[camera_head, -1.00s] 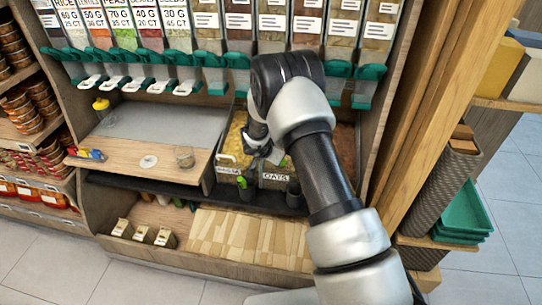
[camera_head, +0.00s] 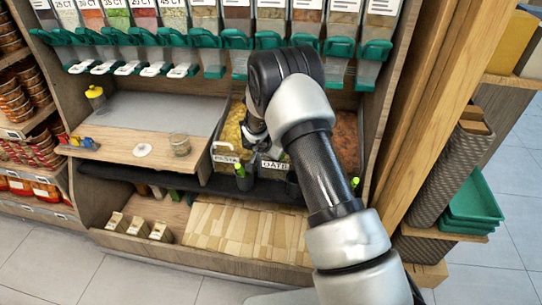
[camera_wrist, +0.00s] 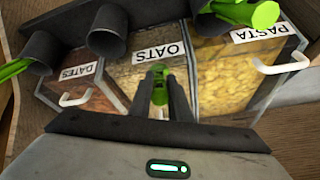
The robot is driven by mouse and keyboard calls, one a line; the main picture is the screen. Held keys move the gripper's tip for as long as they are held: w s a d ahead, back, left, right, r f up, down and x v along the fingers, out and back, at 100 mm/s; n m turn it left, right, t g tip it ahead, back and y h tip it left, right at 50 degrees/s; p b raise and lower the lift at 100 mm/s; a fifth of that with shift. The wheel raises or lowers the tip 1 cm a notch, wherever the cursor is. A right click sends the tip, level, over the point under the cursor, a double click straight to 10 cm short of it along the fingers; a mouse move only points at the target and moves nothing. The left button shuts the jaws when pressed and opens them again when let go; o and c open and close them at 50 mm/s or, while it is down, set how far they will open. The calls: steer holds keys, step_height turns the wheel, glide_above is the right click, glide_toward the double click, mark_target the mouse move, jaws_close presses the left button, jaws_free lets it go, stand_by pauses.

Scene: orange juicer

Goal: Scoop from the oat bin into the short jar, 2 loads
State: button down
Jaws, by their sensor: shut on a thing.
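The oat bin (camera_head: 273,164), labelled OATS, is the middle of three open bins, and my arm covers much of its inside. It also shows in the wrist view (camera_wrist: 150,72) between the dates and pasta bins. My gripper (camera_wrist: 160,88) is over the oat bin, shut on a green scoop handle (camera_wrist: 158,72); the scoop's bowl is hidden. The black scoop holder (camera_wrist: 107,30) in front of the oats looks empty. The short jar (camera_head: 180,145), small and clear, stands on the wooden counter left of the bins. I cannot tell what it holds.
Pasta bin (camera_wrist: 235,75) and dates bin (camera_wrist: 85,95) flank the oats, each with a white handle and a green scoop in a front holder. Dispensers (camera_head: 235,40) hang above.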

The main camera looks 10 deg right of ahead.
steer(key=shift+w+f+b, duration=0.2)
steer(key=shift+f+b, duration=0.3)
steer(key=shift+b, duration=0.4)
steer(key=shift+w+f+b, duration=0.15)
steer(key=shift+f+b, duration=0.35)
steer(key=shift+b, duration=0.35)
steer(key=t+b, duration=0.1)
steer(key=b, duration=0.3)
steer(key=w+r+t+h+b, duration=0.1)
steer(key=b, duration=0.3)
steer(key=shift+r, duration=0.3)
steer(key=shift+s+a+r+t+h+p, duration=0.2)
steer(key=shift+s+r, duration=0.2)
steer(key=shift+r, duration=0.15)
steer(key=shift+s+a+r+t+h+p, duration=0.1)
steer(key=shift+s+a+r+t+p, duration=0.1)
steer(key=shift+s+r, duration=0.25)
steer(key=s+a+r+t, duration=0.1)
steer(key=s+r, duration=0.4)
steer(key=shift+a+r+t+h+b, duration=0.15)
steer(key=shift+a+t+h+b, duration=0.15)
steer(key=shift+a+h, duration=0.1)
steer(key=shift+r, duration=0.15)
